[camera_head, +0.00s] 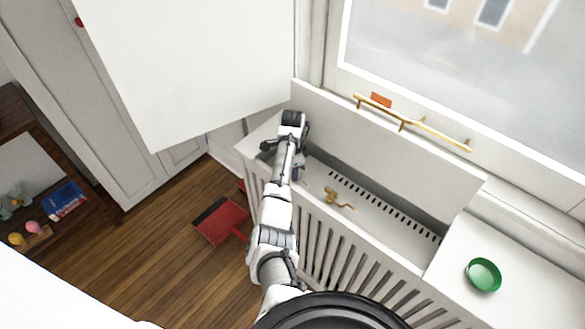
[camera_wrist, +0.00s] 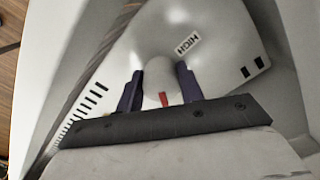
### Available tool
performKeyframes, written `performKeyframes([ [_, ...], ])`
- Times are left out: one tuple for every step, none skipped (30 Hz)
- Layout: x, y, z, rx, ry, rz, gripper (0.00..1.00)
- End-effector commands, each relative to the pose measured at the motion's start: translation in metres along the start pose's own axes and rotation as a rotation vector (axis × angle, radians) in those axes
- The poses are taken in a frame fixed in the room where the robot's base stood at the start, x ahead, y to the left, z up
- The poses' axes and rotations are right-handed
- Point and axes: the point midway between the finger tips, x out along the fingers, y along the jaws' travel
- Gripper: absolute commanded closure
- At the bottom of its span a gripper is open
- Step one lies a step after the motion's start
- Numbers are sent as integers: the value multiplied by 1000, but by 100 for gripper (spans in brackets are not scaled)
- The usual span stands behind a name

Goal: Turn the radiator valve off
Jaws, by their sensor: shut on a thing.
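The radiator valve (camera_wrist: 159,73) is a pale round knob with a red mark in the wrist view. My gripper (camera_wrist: 159,88) has its two dark purple fingers on either side of the knob, shut on it. A label (camera_wrist: 187,40) that seems to read HIGH is on the white surface beyond the knob. The red mark points down in the picture, away from the label. In the head view, my gripper (camera_head: 297,172) reaches into the left end of the open white radiator cover (camera_head: 400,243). The valve is hidden there behind my arm.
A raised lid panel (camera_head: 390,150) stands along the back of the cover. A brass item (camera_head: 336,198) lies inside it. A green bowl (camera_head: 484,273) sits on the right ledge. A red dustpan (camera_head: 222,220) lies on the floor. A white panel (camera_head: 190,70) overhangs at left.

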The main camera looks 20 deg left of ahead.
Motion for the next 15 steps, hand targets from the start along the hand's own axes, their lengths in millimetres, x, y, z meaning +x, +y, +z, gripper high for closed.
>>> performKeyframes([
  [-2, -1, -1, 45, 3, -3, 86],
  [-2, -1, -1, 74, 3, -3, 86],
  [-2, -1, -1, 112, 3, -3, 86],
  [-2, -1, -1, 140, 3, -3, 86],
  [-2, -2, -1, 169, 3, -3, 86],
  [-2, -2, -2, 207, 3, -3, 86],
  [-2, -2, -2, 236, 3, -3, 86],
  [-2, -2, -2, 264, 3, -3, 86],
  [-2, -2, -2, 303, 3, -3, 86],
  [-2, -2, -2, 331, 3, -3, 86],
  [-2, -2, -2, 360, 3, -3, 86],
  [-2, -3, -2, 398, 3, -3, 86],
  [-2, -3, -2, 426, 3, -3, 86],
  [-2, -3, -2, 455, 3, -3, 86],
  [-2, -3, -2, 493, 3, -3, 86],
])
